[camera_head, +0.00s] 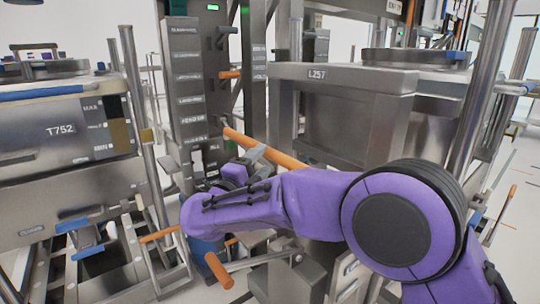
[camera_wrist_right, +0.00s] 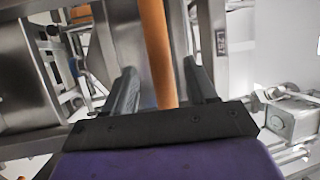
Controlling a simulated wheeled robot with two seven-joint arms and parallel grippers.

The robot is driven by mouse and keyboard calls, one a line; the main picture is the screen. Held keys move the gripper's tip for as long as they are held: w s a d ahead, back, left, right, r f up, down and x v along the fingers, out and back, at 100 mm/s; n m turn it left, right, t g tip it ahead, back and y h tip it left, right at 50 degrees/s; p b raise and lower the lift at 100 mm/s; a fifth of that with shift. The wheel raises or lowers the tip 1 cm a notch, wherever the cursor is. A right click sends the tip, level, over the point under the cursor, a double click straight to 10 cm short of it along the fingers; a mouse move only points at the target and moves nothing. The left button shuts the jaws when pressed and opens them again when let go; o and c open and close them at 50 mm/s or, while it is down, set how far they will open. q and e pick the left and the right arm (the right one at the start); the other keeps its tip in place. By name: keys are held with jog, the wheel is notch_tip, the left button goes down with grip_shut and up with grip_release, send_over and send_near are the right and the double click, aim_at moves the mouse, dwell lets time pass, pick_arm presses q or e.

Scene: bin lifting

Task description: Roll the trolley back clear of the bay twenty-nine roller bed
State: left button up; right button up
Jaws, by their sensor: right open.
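An orange bar (camera_head: 275,150), which looks like a trolley handle, runs at a slant in front of the steel bin labelled L257 (camera_head: 345,95). My right gripper (camera_head: 252,160) is at the left part of this bar. In the right wrist view the orange bar (camera_wrist_right: 157,45) passes between the two dark fingers of my right gripper (camera_wrist_right: 160,72). The fingers are apart, one on each side of it, with a gap showing at least on the left. My purple right arm hides much of the frame below the bin. My left gripper does not show. No bay number is readable.
A steel bin labelled T752 (camera_head: 60,130) stands at the left. A grey post with label plates (camera_head: 187,90) rises between the bins. More orange-ended levers (camera_head: 217,270) stick out low in front. Pale floor (camera_head: 505,215) shows at the right.

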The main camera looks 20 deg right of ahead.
aim_at(266, 156)
jog(key=x, duration=0.5)
jog(key=shift+w+d+r, duration=0.1)
grip_shut()
